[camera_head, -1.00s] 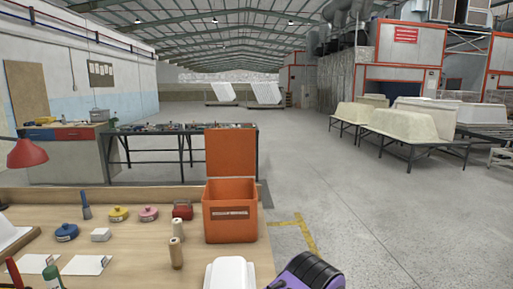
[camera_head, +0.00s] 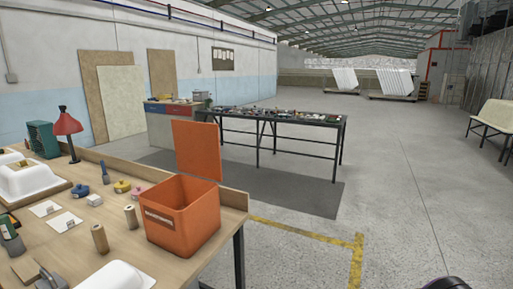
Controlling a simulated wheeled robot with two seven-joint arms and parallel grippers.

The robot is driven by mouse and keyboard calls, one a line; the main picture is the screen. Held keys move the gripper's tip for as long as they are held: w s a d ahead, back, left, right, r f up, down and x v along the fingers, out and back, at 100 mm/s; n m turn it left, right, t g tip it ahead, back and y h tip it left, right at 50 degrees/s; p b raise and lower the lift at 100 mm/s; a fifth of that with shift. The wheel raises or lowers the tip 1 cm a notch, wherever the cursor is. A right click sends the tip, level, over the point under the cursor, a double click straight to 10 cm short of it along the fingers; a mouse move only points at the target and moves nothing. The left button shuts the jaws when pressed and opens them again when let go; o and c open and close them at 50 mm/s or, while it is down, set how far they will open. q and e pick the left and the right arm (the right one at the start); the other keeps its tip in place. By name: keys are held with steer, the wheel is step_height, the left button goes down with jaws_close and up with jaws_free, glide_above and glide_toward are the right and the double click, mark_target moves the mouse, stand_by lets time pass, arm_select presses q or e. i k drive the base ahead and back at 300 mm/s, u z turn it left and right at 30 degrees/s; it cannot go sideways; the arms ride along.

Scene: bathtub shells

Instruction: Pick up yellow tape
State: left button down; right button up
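The yellow tape (camera_head: 121,186) is a small round yellow item on the wooden workbench (camera_head: 75,255), at the left of the head view. It lies between a blue roll (camera_head: 79,191) and a pink one (camera_head: 137,193). It stands apart from the large orange box. Neither of my grippers shows in the head view. Only a dark rounded piece, probably part of my arm, shows at the bottom edge, right of centre. Nothing touches the yellow tape.
An open orange box (camera_head: 182,222) with a raised lid stands at the bench's right end. Spools (camera_head: 100,238), white cards and white tub shapes crowd the bench. A long dark-legged table (camera_head: 275,118) stands behind. Open concrete floor (camera_head: 400,190) lies to the right.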

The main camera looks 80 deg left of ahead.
mark_target(24, 162)
steer(key=i, duration=0.3)
steer(key=u, duration=1.35)
steer(key=i, duration=3.4)
steer(key=u, duration=4.05)
steer(key=i, duration=1.7)
steer(key=u, duration=0.05)
